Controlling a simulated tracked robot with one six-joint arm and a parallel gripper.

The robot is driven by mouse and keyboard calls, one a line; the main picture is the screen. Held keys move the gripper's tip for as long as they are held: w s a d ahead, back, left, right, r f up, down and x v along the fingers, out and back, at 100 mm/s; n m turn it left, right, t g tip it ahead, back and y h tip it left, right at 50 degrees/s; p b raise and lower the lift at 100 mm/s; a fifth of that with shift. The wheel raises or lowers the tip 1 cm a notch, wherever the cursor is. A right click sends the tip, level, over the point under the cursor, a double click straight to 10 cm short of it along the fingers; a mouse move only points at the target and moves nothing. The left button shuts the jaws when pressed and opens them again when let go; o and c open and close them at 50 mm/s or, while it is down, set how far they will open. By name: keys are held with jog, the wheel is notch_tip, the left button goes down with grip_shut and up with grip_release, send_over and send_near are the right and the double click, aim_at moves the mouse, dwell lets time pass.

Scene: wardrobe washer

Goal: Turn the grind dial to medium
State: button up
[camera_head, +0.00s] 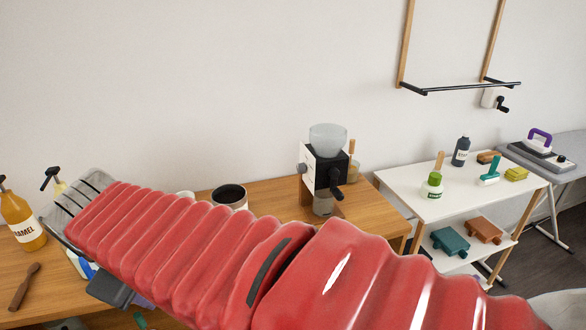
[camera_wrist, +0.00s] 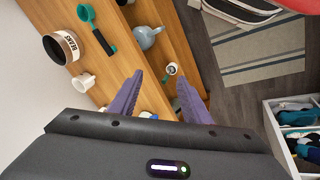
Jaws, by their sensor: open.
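The coffee grinder (camera_head: 327,165) stands on the wooden counter in the head view. It has a clear grey hopper on top, a black and white body and a black crank at the front. A small grey round knob (camera_head: 302,168) shows on its left side; it may be the grind dial, but its marks are too small to read. The grinder is not in the wrist view. My gripper (camera_wrist: 160,76) is open and empty in the wrist view, with its purple fingers apart over the counter. It is well to the left of the grinder, largely hidden behind my red arm in the head view.
A caramel bottle (camera_head: 20,220) stands at the far left. A beans canister (camera_wrist: 62,47), white mug (camera_wrist: 84,81), green-handled tool (camera_wrist: 97,30) and blue-grey pitcher (camera_wrist: 148,36) are near my gripper. A white table (camera_head: 405,187) with bottles stands right of the counter.

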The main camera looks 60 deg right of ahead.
jog(key=w+d+r+n+g+h, duration=0.1)
jog(key=w+d+g+h, duration=0.1)
jog(key=d, duration=0.7)
jog(key=w+d+r+n+g+h, duration=0.2)
jog(key=d+g, duration=0.1)
jog(key=d, duration=0.6)
jog(key=n+g+h, duration=0.3)
jog(key=g+h, duration=0.1)
jog(key=g, duration=0.2)
send_near(298, 168)
jog(key=v, duration=0.5)
jog(key=shift+w+r, duration=0.1)
jog(key=shift+w, duration=0.25)
jog(key=shift+s, duration=0.1)
jog(key=x, duration=1.3)
jog(key=shift+s+d+f, duration=0.1)
jog(key=shift+s+f, duration=0.15)
jog(key=shift+c, duration=0.2)
jog(key=c, duration=0.9)
jog(key=shift+d, duration=0.25)
jog(key=shift+c, duration=0.5)
jog(key=shift+a, duration=0.2)
